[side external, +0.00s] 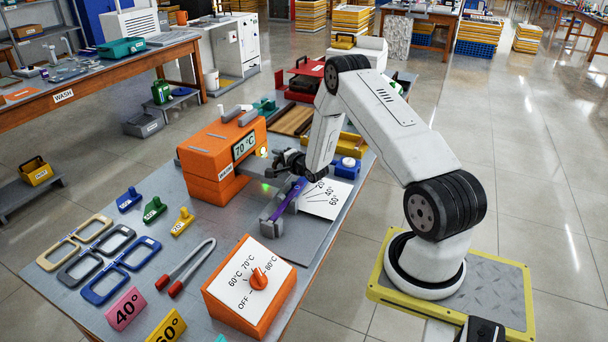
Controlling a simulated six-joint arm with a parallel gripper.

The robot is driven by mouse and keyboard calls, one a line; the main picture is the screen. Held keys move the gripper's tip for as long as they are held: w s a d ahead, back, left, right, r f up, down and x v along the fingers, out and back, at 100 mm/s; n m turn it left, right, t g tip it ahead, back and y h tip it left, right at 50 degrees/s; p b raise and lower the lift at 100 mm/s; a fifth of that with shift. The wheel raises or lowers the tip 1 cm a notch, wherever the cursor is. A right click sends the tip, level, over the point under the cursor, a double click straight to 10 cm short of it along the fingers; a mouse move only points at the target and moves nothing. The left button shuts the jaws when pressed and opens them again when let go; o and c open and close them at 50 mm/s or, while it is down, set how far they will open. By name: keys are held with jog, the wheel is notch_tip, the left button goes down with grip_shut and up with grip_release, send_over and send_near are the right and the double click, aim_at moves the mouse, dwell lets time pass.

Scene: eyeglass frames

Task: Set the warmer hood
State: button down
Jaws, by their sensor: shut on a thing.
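The orange warmer (213,150) stands on the bench with a display (243,145) reading 70 °C. Its upper orange part sits above a lower orange block (228,187), with a gap between them. My gripper (275,169) is just right of the warmer. It seems shut on a purple strip (289,197), which slants down over a grey block (271,222); the grip itself is hard to see. An orange control box (245,307) at the front has a dial marked OFF, 60 °C, 70 °C and 80 °C, with an orange knob (259,279).
Beige, grey and blue eyeglass frames (112,241) lie at left. Blue, green and yellow clips (155,209), red-tipped tongs (186,268) and angle signs (126,309) are nearby. An angle chart (324,198) lies right of my gripper. Trays (292,120) stand behind.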

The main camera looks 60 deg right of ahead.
jog(key=c, duration=0.6)
grip_release()
jog(key=shift+s, duration=0.2)
jog(key=shift+v, duration=3.7)
jog(key=shift+a, duration=0.1)
